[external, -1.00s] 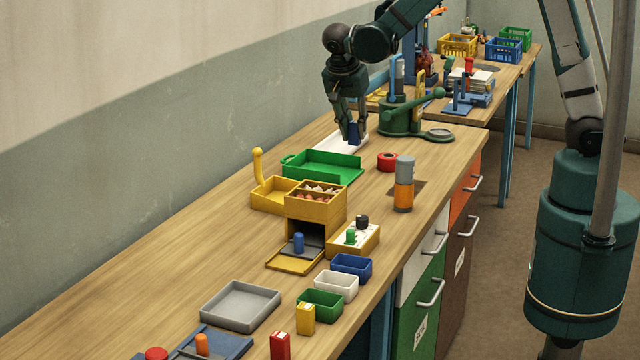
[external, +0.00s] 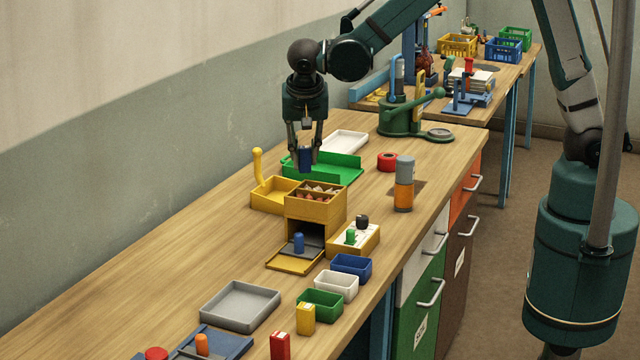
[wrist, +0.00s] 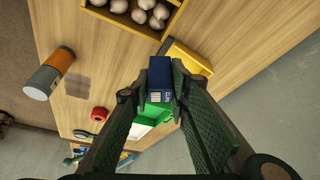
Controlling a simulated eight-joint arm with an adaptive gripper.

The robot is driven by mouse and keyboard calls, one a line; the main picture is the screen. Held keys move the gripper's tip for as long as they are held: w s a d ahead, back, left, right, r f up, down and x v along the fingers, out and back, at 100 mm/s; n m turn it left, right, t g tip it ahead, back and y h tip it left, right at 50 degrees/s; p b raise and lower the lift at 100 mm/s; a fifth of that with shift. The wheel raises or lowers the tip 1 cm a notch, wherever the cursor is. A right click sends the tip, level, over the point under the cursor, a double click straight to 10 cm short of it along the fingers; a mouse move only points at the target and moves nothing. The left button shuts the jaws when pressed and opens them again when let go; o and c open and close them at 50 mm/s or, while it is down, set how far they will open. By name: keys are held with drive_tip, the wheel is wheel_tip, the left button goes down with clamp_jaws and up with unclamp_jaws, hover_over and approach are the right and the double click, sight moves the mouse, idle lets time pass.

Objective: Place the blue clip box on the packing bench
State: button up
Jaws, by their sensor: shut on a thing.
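The blue clip box (external: 305,158) is held between the fingers of my gripper (external: 305,146), in the air over the green tray (external: 335,168) in the external view. In the wrist view the blue clip box (wrist: 159,80) shows a printed label and sits between the two fingertips of my gripper (wrist: 158,95). The wooden packing bench (external: 190,235) lies below, with the box apart from it.
A yellow bin (external: 316,205) with round items and a yellow tray with an upright handle (external: 258,165) stand nearer. A grey-orange cylinder (external: 404,185), red ring (external: 387,161) and green press (external: 400,118) are to the right. Bare wood lies along the left.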

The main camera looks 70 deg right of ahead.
drive_tip(key=s+a+n+t+y+b, duration=0.1)
drive_tip(key=s+a+n+b, duration=0.2)
drive_tip(key=a, duration=1.2)
drive_tip(key=s+a+n+t+y, duration=0.1)
drive_tip(key=s+a+n, duration=0.3)
drive_tip(key=a, duration=1.2)
drive_tip(key=s+a+n+y+b, duration=0.1)
drive_tip(key=s+a+n, duration=0.2)
drive_tip(key=s+a, duration=0.6)
drive_tip(key=s+a+n+y+b, duration=0.1)
drive_tip(key=s+a+n+b, duration=0.3)
drive_tip(key=a, duration=0.8)
drive_tip(key=shift+m, duration=0.6)
drive_tip(key=f, duration=0.1)
drive_tip(key=s+f+p, duration=0.1)
drive_tip(key=f, duration=0.1)
drive_tip(key=f+p, duration=0.1)
drive_tip(key=shift+s+a+f, duration=0.3)
drive_tip(key=shift+a+f, duration=0.05)
drive_tip(key=shift+f, duration=3.15)
drive_tip(key=shift+f+b, duration=0.3)
drive_tip(key=shift+f, duration=1.55)
